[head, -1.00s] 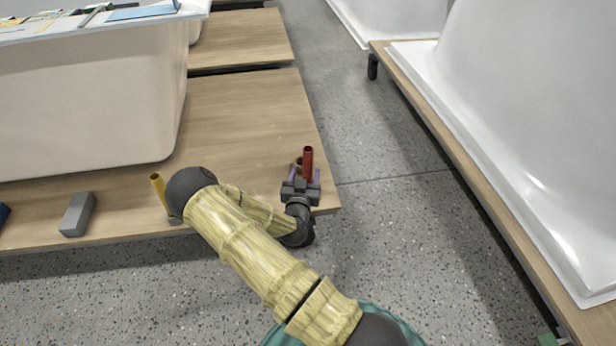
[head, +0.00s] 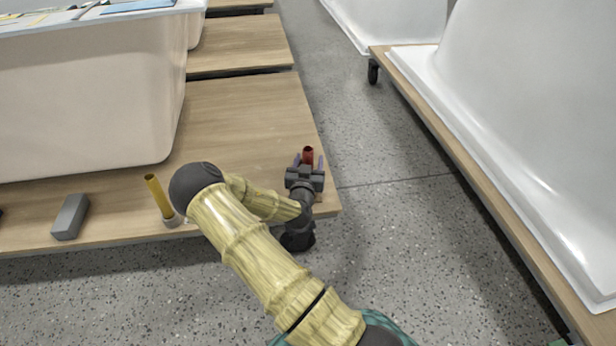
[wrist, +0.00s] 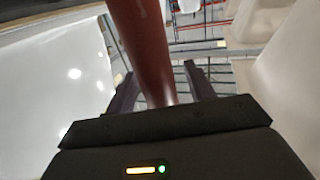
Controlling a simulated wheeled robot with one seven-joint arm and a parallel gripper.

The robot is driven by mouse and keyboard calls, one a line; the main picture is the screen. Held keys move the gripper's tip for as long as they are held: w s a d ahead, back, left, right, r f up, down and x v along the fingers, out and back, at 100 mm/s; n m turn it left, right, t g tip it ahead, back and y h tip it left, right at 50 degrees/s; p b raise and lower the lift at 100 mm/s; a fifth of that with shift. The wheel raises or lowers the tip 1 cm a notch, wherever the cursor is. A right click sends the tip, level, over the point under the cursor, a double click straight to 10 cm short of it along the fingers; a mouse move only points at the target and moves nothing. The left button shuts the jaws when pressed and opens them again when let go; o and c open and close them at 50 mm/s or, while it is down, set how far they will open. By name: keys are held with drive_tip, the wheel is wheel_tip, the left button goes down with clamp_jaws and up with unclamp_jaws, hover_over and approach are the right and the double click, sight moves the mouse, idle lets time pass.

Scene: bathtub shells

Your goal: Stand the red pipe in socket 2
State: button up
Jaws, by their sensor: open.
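The red pipe (head: 308,156) looks upright near the right front corner of the wooden platform; its open top shows and its lower part is hidden behind my gripper. My gripper (head: 310,161) is open, with its two purple fingers on either side of the pipe. In the wrist view the red pipe (wrist: 143,45) rises between the spread fingers (wrist: 160,85); I cannot tell whether either finger touches it. The pipe's foot and any socket under it are hidden.
A grey block (head: 70,216) lies on the wooden platform (head: 245,120) at the left. A large pale tub (head: 85,110) stands behind it. White tub shells (head: 530,130) stand on a wooden base at the right. Speckled floor (head: 400,220) is clear between them.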

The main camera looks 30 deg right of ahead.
idle(0.3)
drive_tip(key=c, duration=1.1)
drive_tip(key=shift+r, duration=0.1)
wheel_tip(320, 180, up, 10)
drive_tip(key=p, duration=0.6)
drive_tip(key=shift+p, duration=0.3)
drive_tip(key=shift+a, duration=0.1)
